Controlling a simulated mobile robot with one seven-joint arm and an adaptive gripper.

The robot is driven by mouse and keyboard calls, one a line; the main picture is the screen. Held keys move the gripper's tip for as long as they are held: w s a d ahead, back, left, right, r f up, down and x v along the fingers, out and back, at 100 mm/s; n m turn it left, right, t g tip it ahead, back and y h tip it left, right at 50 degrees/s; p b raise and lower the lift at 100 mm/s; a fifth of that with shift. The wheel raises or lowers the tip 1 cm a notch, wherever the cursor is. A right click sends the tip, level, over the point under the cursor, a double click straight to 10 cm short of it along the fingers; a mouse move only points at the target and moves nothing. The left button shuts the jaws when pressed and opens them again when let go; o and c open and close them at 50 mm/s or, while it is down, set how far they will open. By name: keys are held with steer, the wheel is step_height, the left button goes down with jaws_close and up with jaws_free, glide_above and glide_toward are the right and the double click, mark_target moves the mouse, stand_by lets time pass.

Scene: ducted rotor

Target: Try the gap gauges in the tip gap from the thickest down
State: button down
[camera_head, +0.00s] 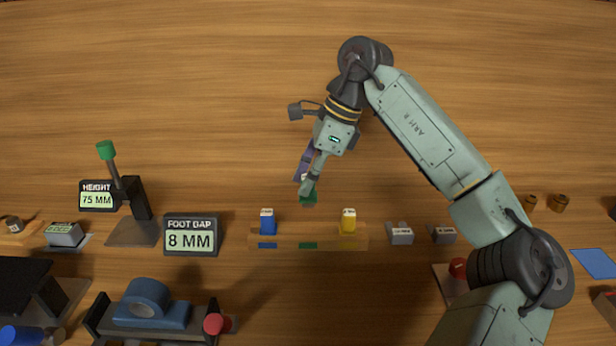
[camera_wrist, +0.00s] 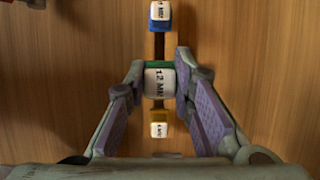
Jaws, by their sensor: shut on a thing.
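My gripper (camera_head: 308,188) is shut on the green gap gauge (camera_head: 309,198), and its white label reads 12 MM in the wrist view (camera_wrist: 160,82). In the head view the green gauge shows higher than the other gauges, raised above the middle of the wooden rack (camera_head: 328,237). The blue gauge (camera_head: 267,222) stands upright at the rack's left end. The yellow gauge (camera_head: 348,222) stands at its right end. The wrist view also shows the blue gauge (camera_wrist: 160,16) and the yellow gauge (camera_wrist: 159,130). I cannot make out the tip gap.
Left of the rack stand a FOOT GAP 8 MM display (camera_head: 190,237) and a HEIGHT 75 MM display (camera_head: 97,198). A blue block (camera_head: 150,305) sits in a dark fixture in front. Small grey blocks (camera_head: 400,234) lie right of the rack. The table behind is clear.

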mark_target(308, 207)
steer(key=shift+f+b, duration=2.05)
steer(key=shift+f, duration=0.9)
steer(key=shift+f+b, duration=1.05)
steer(key=shift+f, duration=0.4)
steer(key=c, duration=1.3)
jaws_free()
steer(key=shift+r, duration=0.1)
